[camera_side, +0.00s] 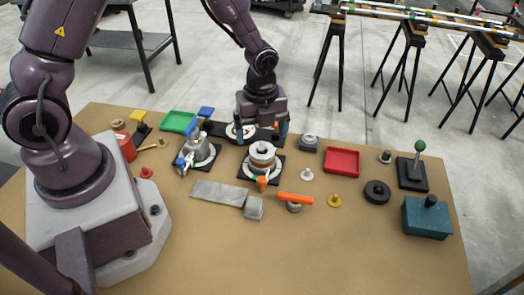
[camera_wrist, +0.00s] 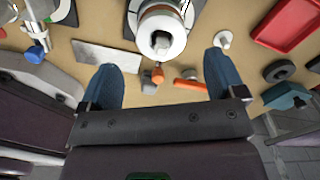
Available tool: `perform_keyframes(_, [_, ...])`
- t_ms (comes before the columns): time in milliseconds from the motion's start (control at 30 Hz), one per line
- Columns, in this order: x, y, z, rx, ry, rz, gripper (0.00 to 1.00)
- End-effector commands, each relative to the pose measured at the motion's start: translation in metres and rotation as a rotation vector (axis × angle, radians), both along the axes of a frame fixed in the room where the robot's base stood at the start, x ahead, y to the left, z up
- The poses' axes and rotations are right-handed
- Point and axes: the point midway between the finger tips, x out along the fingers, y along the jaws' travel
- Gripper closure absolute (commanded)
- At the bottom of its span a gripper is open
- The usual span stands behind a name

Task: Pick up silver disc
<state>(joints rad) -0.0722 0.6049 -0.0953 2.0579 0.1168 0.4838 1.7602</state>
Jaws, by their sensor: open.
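A round stack of metal discs (camera_side: 262,155) with a silvery-grey top stands on a white ring and black base, mid-table. It also shows at the top of the wrist view (camera_wrist: 160,30), ahead of my fingers. I cannot tell which piece is the silver disc. My gripper (camera_side: 262,132) is just behind and above the stack in the side view. Its two blue fingers are wide apart, and in the wrist view nothing is between the fingertips (camera_wrist: 162,64) at their level. A second white round plate (camera_side: 240,131) lies partly hidden beneath my gripper.
A grey metal fixture (camera_side: 198,150) stands left of the stack. A red tray (camera_side: 342,161) and green tray (camera_side: 178,122) lie farther out.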

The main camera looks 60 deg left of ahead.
Motion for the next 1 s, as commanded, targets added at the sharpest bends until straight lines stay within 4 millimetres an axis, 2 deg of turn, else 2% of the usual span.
perform_keyframes(300, [0.000,-0.004,-0.043,0.000,0.003,0.000,0.11])
perform_keyframes(433, [0.000,-0.004,-0.051,0.000,0.001,0.000,0.11])
perform_keyframes(633, [0.000,-0.004,-0.051,0.000,0.000,0.000,0.11])
perform_keyframes(667, [0.000,-0.004,-0.051,0.000,0.000,0.000,0.16])
perform_keyframes(867, [0.000,-0.004,-0.051,0.000,0.000,0.000,0.62])
perform_keyframes(900, [0.000,-0.004,-0.051,0.000,0.000,0.000,0.67])
perform_keyframes(1000, [0.000,-0.004,-0.050,0.000,-0.001,0.000,0.67])
